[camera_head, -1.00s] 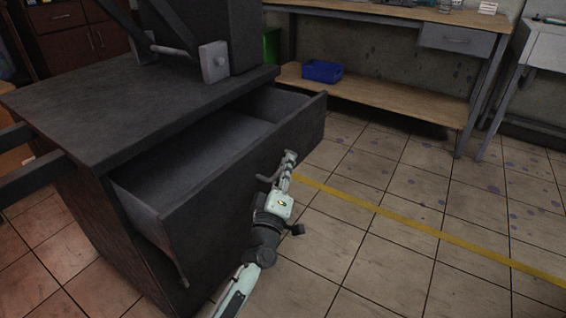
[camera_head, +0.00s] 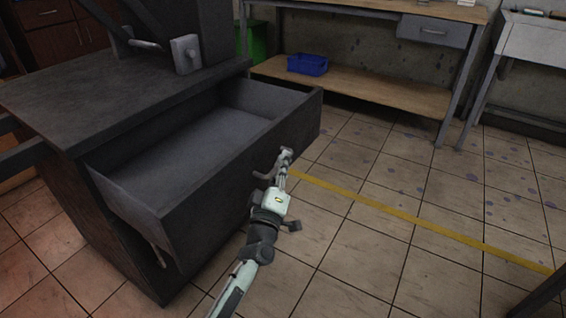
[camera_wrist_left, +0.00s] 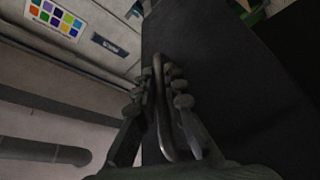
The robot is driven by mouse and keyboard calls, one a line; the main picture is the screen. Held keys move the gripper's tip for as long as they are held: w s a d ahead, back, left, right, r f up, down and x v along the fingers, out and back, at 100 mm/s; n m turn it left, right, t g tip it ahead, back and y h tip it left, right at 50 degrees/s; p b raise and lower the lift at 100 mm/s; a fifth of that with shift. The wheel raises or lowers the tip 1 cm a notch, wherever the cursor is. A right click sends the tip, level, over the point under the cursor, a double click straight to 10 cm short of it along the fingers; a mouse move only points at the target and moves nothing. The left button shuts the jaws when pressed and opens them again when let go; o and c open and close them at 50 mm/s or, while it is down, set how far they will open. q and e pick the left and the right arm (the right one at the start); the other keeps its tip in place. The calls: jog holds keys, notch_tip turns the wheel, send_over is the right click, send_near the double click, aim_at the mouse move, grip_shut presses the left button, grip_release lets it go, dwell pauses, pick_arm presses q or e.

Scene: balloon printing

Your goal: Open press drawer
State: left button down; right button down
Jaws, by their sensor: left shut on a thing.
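The dark grey press drawer (camera_head: 204,134) stands well out of the press cabinet (camera_head: 95,95), and its empty inside shows. Its front panel (camera_head: 243,160) faces the lower right. My left gripper (camera_head: 284,160) is at this front and shut on the drawer handle (camera_head: 264,174). In the left wrist view the curved metal handle (camera_wrist_left: 163,112) runs between the gripper's fingers (camera_wrist_left: 158,92), with the dark drawer front (camera_wrist_left: 225,75) beside it. My right gripper is not in view.
A workbench (camera_head: 375,92) with a blue bin (camera_head: 307,64) on its lower shelf stands at the back. A green container (camera_head: 256,42) is behind the press. The tiled floor (camera_head: 400,225) with a yellow line (camera_head: 410,217) is clear to the right.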

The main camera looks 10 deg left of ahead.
pick_arm(q)
jog(key=c, duration=1.6)
grip_release()
jog(key=shift+s, duration=0.1)
jog(key=v, duration=0.7)
jog(key=shift+s, duration=0.2)
jog(key=shift+s+f, duration=0.1)
